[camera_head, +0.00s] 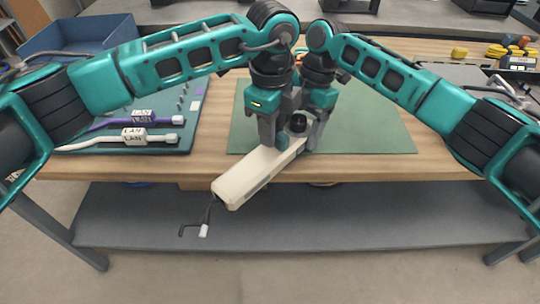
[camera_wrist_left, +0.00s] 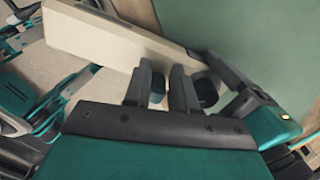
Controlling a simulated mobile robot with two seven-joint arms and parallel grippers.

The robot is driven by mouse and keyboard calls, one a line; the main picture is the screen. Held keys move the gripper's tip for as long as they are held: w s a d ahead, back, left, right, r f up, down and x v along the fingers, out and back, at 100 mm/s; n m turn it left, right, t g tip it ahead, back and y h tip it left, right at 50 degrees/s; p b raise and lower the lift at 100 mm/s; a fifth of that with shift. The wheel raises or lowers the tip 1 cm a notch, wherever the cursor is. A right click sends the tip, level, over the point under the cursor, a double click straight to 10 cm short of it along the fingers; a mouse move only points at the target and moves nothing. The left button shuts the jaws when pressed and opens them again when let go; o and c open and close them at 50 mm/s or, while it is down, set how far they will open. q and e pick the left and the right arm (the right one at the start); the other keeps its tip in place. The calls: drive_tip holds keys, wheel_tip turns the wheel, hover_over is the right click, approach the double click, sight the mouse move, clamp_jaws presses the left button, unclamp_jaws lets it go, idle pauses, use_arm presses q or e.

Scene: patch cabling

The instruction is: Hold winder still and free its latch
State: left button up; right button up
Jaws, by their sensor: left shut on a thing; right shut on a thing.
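The winder (camera_head: 246,182) is a long cream box, held at a slant over the table's front edge. A short black cable with a white plug (camera_head: 204,230) hangs from its near end. A round black knob (camera_head: 298,124) shows at its far end, and also in the left wrist view (camera_wrist_left: 207,92). My left gripper (camera_head: 273,138) is shut on the winder from above, near the far end. My right gripper (camera_head: 312,135) is shut at the far end, close beside the knob. Exactly which part its fingers hold is hidden. The latch is not clearly distinguishable.
A green mat (camera_head: 400,130) lies under and right of the grippers, mostly bare. A dark board (camera_head: 180,142) at left holds a purple cable (camera_head: 110,124) and a white cable (camera_head: 110,141), both labelled. A blue bin (camera_head: 80,37) stands behind. Yellow items (camera_head: 459,53) lie at back right.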

use_arm(q)
drive_tip(key=o, duration=0.3)
drive_tip(key=shift+s+f, duration=0.1)
drive_tip(key=shift+c, duration=1.3)
drive_tip(key=shift+w+a, duration=0.15)
drive_tip(key=shift+w, duration=0.05)
drive_tip(key=o, duration=1)
drive_tip(key=shift+o, duration=0.2)
wheel_tip(320, 180, up, 8)
